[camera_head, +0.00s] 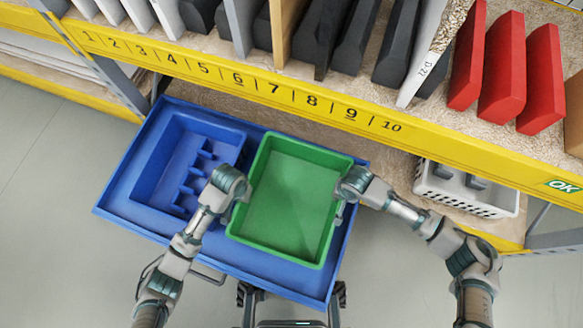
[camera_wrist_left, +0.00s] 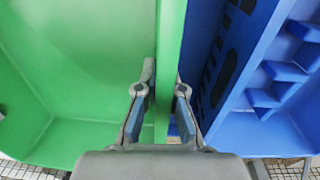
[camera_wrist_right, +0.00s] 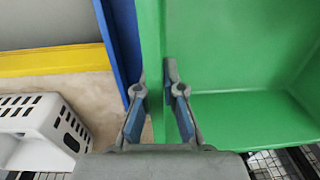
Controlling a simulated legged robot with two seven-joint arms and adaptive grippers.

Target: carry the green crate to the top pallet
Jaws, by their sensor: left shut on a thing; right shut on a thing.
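The green crate (camera_head: 290,205) is empty and sits on the right part of a blue cart top (camera_head: 128,205). My left gripper (camera_head: 241,190) is shut on the crate's left wall. In the left wrist view its fingers (camera_wrist_left: 163,90) straddle that green wall (camera_wrist_left: 163,40). My right gripper (camera_head: 343,194) is shut on the crate's right wall. In the right wrist view its fingers (camera_wrist_right: 157,90) straddle the wall (camera_wrist_right: 150,35). I cannot make out a top pallet in these views.
A blue bin with stepped dividers (camera_head: 200,150) stands left of the crate. A shelf with a yellow numbered edge (camera_head: 250,84) runs close behind the cart, holding grey and red pieces (camera_head: 502,68). A white basket (camera_head: 465,190) sits on the lower shelf at right. Floor is clear at left.

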